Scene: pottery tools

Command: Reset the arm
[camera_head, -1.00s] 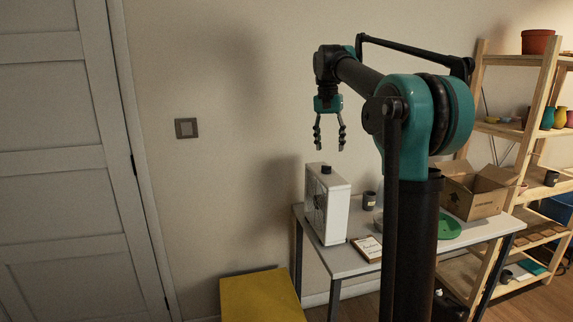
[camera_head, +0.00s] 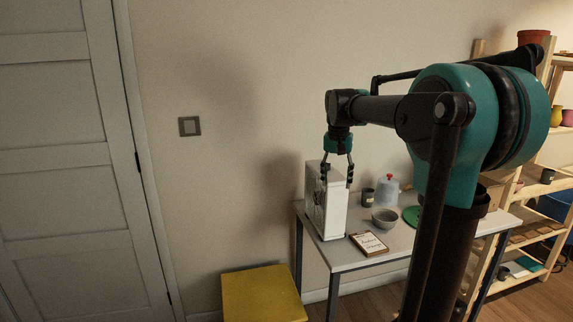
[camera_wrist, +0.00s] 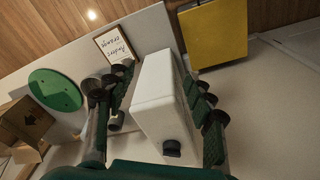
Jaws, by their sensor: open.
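My gripper (camera_head: 337,173) hangs down with its fingers apart in the head view, in front of the upper part of a white box-shaped device (camera_head: 331,207) on the grey table (camera_head: 345,257). In the wrist view the open fingers of my gripper (camera_wrist: 155,108) show on both sides of the white device (camera_wrist: 160,95), which has a dark knob on top. I see nothing held. Whether the fingers touch the device cannot be told.
A grey bowl (camera_head: 385,218), a jug with a red cap (camera_head: 388,190), a dark cup (camera_head: 368,199) and a framed card (camera_head: 369,243) are on the table. A yellow box (camera_head: 262,294) stands left of it. A wooden shelf (camera_head: 513,210) is at right.

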